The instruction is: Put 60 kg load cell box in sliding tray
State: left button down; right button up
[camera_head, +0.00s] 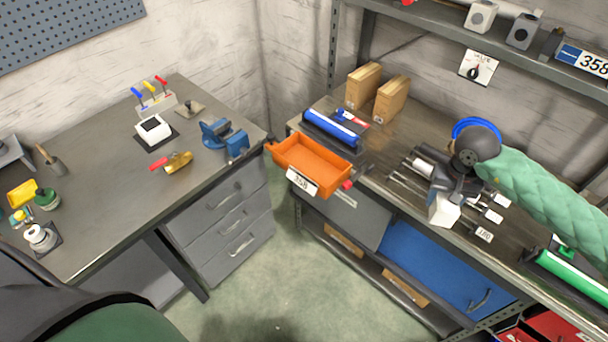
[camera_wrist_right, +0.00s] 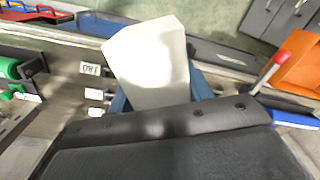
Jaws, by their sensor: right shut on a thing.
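A white box (camera_head: 442,211) is held by my right gripper (camera_head: 450,194) above the right-hand bench, over a row of metal rods. The box also fills the middle of the right wrist view (camera_wrist_right: 150,62), slightly tilted, between blue fingers. No weight marking is readable on it. The orange tray (camera_head: 288,147), with a white "358" label on its front, sticks out at the left end of that bench, left of the gripper. Its visible inside is empty. It shows at the right edge of the wrist view (camera_wrist_right: 303,62). My left gripper is not in view.
A blue roller (camera_head: 331,128) lies behind the tray and two wooden blocks (camera_head: 390,98) stand at the back. A green roller (camera_head: 575,275) lies at the right. The left bench (camera_head: 110,215) holds a blue vise.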

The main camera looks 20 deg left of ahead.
aim_at(310, 168)
jog(key=k+l+u, duration=0.1)
jog(key=l+u, duration=0.4)
jog(key=k+l+u, duration=0.1)
jog(key=l+u, duration=0.2)
jog(key=u, duration=0.2)
jog(key=k+l+u, duration=0.25)
jog(key=u, duration=0.2)
jog(key=k+l+u, duration=0.25)
jog(key=u, duration=0.25)
